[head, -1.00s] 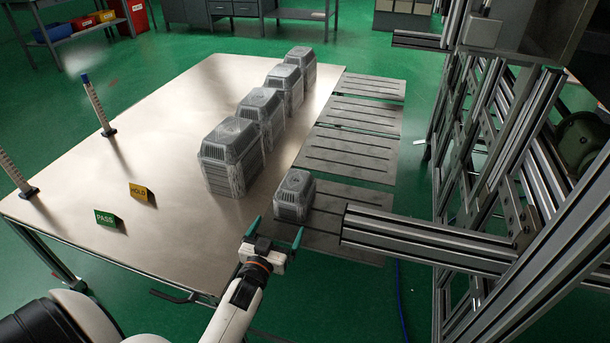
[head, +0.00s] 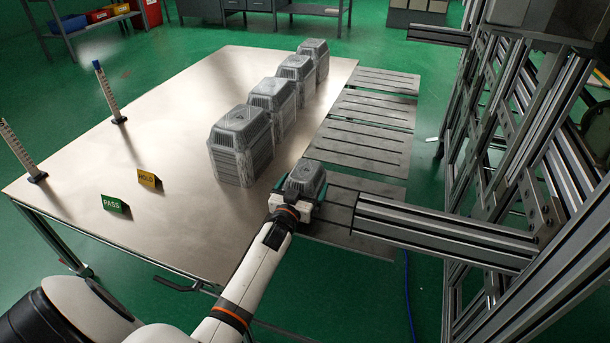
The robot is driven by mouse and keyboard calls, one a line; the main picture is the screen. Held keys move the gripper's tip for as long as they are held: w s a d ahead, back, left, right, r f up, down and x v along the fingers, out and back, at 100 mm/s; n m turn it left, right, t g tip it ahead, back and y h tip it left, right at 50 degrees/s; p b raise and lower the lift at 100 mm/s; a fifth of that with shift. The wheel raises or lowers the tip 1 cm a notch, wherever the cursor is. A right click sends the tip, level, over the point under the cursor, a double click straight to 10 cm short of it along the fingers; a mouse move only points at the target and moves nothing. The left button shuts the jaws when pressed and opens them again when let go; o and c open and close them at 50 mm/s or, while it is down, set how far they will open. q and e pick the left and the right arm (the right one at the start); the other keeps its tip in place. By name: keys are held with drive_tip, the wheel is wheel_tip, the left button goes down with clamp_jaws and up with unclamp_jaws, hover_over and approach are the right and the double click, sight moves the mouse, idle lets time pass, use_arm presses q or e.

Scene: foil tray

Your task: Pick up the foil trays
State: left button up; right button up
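A short stack of foil trays (head: 304,178) sits on the nearest slotted grey plate, right of the table. My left gripper (head: 299,194) is at the near side of this stack, with its teal fingers spread, one on either side. I cannot tell whether the fingers touch it; the gripper body hides the stack's lower front. Taller foil tray stacks stand in a row along the table's right edge: the nearest (head: 241,145), a second (head: 273,104), a third (head: 296,78) and a far one (head: 314,58). My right gripper is not in view.
The slotted plates (head: 362,137) run beside the table (head: 170,110). A metal beam (head: 440,228) of the frame on the right reaches close to the short stack. Green PASS (head: 114,203) and yellow HOLD (head: 149,179) signs and two upright posts (head: 109,95) stand at the left.

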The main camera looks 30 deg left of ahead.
use_arm(q)
drive_tip(key=shift+w, duration=0.1)
drive_tip(key=c, duration=0.9)
drive_tip(key=shift+r, duration=0.1)
